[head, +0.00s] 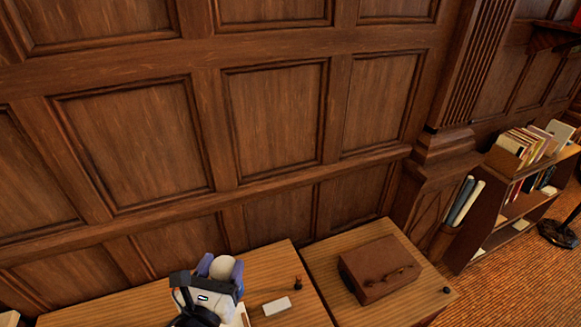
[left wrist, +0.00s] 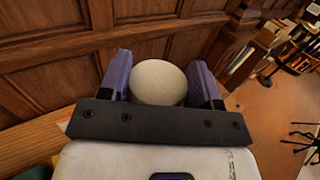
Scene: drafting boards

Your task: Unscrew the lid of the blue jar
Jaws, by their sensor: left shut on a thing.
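My left gripper (head: 221,267) is over the wooden desk at the bottom of the head view. Its two purple fingers are shut on a pale, cream round thing (head: 223,267), one finger on each side. In the left wrist view the round thing (left wrist: 158,83) sits between the fingers of my left gripper (left wrist: 160,80). It looks like a lid seen from above. No blue jar body shows; anything below the round thing is hidden by my gripper. My right gripper is in neither view.
The wooden desk (head: 255,263) stands against the panelled wall. A small white block (head: 277,306) and a small dark stamp-like object (head: 298,282) lie right of my gripper. A brown case (head: 378,268) rests on the neighbouring desk. A bookshelf (head: 520,205) stands far right.

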